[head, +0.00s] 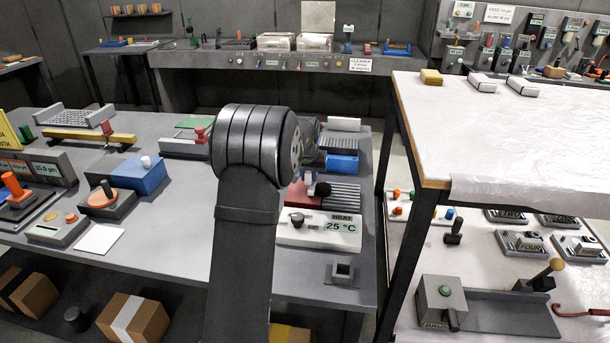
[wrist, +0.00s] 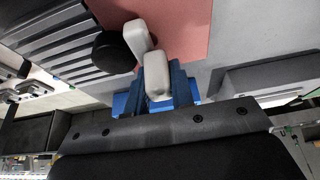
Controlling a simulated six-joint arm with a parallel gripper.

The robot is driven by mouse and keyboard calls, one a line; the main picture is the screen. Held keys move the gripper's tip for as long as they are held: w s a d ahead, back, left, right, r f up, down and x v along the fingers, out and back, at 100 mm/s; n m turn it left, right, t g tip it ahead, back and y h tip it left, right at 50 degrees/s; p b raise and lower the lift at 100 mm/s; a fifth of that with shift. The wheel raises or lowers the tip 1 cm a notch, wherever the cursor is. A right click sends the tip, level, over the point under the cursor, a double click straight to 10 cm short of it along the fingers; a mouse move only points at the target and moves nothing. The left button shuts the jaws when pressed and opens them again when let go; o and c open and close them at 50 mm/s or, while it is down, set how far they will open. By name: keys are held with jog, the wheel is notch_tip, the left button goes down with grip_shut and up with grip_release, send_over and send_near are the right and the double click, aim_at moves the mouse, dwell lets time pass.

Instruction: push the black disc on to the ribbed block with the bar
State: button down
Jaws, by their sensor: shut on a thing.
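My gripper (wrist: 166,84) is shut on a white bar (wrist: 139,40), which reaches out past the blue fingers. The black disc (wrist: 112,53) lies just left of the bar's far part in the wrist view and appears to touch it. The disc is at the edge of a reddish plate (wrist: 195,28). The ribbed block (wrist: 55,48) is on the disc's other side, its grooves beside the disc. In the head view the ribbed block (head: 342,196) shows right of my arm, and the disc (head: 322,189) shows small beside it. My arm hides most of my gripper there.
A heater box (head: 318,232) reading 25 °C stands in front of the plate and block. A blue tray (head: 342,163) is behind them. A small grey square holder (head: 343,272) is near the table's front edge. A white-topped table (head: 500,130) stands to the right.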

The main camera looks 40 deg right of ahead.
aim_at(327, 185)
jog(key=shift+s+d, duration=2.1)
jog(key=shift+r, duration=0.1)
notch_tip(327, 185, up, 7)
jog(key=w+a, duration=0.1)
dwell(0.6)
dwell(0.4)
